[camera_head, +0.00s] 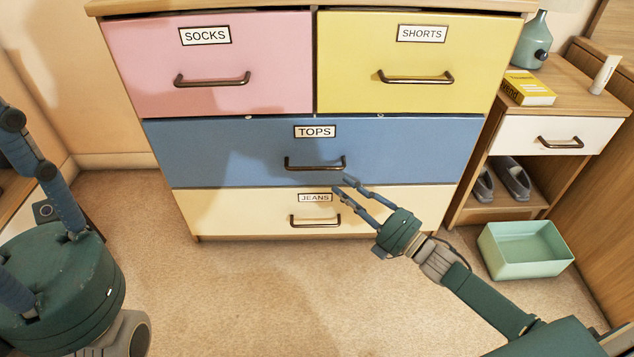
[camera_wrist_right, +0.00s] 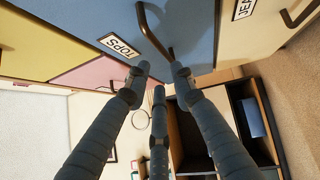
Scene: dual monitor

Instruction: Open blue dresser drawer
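The blue drawer (camera_head: 230,150), labelled TOPS, spans the middle of the dresser and looks closed or nearly so. Its dark bar handle (camera_head: 315,164) is at its centre, and it also shows in the right wrist view (camera_wrist_right: 153,32). My right gripper (camera_head: 343,186) is open, with its fingertips just below the handle's right end. In the right wrist view its fingers (camera_wrist_right: 161,70) are spread near one end of the handle; I cannot tell whether they touch it. My left gripper (camera_head: 55,270) is at the lower left, fingers spread and empty, tips cut off by the frame.
A pink SOCKS drawer (camera_head: 210,62) and a yellow SHORTS drawer (camera_head: 410,55) are above, a cream JEANS drawer (camera_head: 240,213) below. A nightstand (camera_head: 565,110) stands right, with a green bin (camera_head: 525,248) on the floor by it. The carpet (camera_head: 270,290) in front is clear.

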